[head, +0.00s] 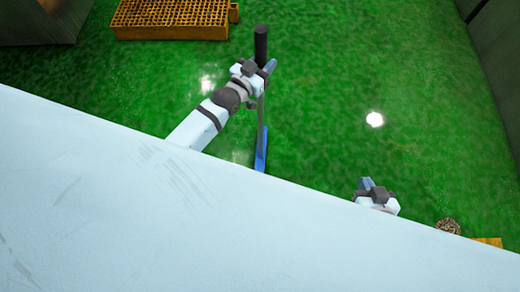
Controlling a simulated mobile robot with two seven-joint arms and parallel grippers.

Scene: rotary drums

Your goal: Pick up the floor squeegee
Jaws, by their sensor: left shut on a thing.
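The floor squeegee (261,123) stands near the middle of the head view. It has a dark grip at the top, a grey pole and a blue foot low down, partly cut off by the pale surface in front. My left gripper (268,69) is shut on the pole just below the dark grip. My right gripper (366,184) is at the lower right, away from the squeegee. Its blue fingertips show just above the pale edge, but their spacing is too small to tell.
A yellow grated crate (172,32) lies on the green floor (330,90) at the back left. Grey walls or cabinets stand at the top left (45,20) and right (495,60). A small brownish round thing (448,226) lies at the lower right. The floor between is clear.

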